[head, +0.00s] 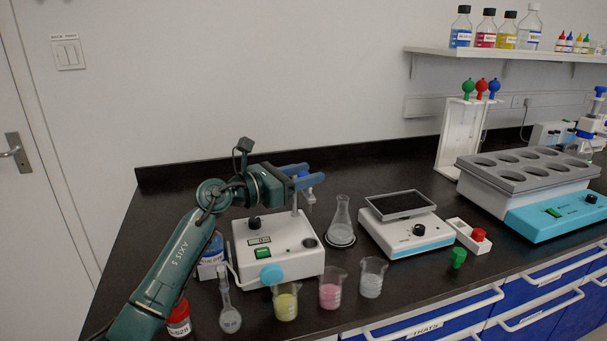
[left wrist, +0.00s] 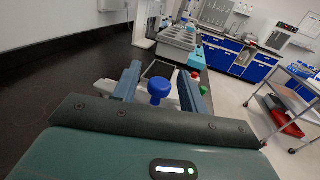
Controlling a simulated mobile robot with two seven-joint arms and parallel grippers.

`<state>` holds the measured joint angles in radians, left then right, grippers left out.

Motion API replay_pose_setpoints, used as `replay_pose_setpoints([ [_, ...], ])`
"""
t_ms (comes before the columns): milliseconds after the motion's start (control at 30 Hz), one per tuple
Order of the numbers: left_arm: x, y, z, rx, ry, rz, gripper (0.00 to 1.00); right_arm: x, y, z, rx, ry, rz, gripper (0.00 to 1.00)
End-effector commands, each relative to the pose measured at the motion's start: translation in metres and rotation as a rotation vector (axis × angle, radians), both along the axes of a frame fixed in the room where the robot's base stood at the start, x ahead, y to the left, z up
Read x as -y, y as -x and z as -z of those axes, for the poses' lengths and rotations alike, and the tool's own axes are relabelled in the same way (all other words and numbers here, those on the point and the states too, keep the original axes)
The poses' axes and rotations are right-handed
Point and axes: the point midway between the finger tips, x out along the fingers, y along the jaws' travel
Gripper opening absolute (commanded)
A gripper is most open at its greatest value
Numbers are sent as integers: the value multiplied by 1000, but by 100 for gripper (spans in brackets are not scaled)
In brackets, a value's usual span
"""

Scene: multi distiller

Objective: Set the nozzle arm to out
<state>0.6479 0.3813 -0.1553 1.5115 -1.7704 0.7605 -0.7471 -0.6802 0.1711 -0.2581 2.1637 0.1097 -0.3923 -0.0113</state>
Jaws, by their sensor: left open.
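The white dispenser box (head: 277,246) stands on the dark bench, with a display, a green switch and a turquoise knob on its front. A thin post (head: 295,203) rises from its top. The nozzle arm is mostly hidden behind my gripper; a pale part with blue (head: 309,190) shows just beside the fingers. My left gripper (head: 310,173) is open at the top of the post, pointing right. In the left wrist view, a blue knob (left wrist: 159,88) lies between the two spread fingers of my left gripper (left wrist: 159,72), with gaps on both sides. My right gripper is out of view.
Beakers with yellow (head: 285,302), pink (head: 331,289) and clear (head: 372,277) contents stand in front. A volumetric flask (head: 229,312) and a red-capped jar (head: 179,318) are near my arm. The bench behind is clear.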

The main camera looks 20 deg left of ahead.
Motion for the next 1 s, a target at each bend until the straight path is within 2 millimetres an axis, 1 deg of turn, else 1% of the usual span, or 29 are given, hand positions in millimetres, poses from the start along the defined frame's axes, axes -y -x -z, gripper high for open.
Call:
replay_pose_setpoints([
  [67,0,0,0,0,0,0,42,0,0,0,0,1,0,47],
  [567,0,0,0,0,0,0,1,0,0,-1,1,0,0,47],
  [867,0,0,0,0,0,0,0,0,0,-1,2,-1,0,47],
  [1000,3,-4,-1,1,1,-5,0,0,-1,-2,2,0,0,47],
])
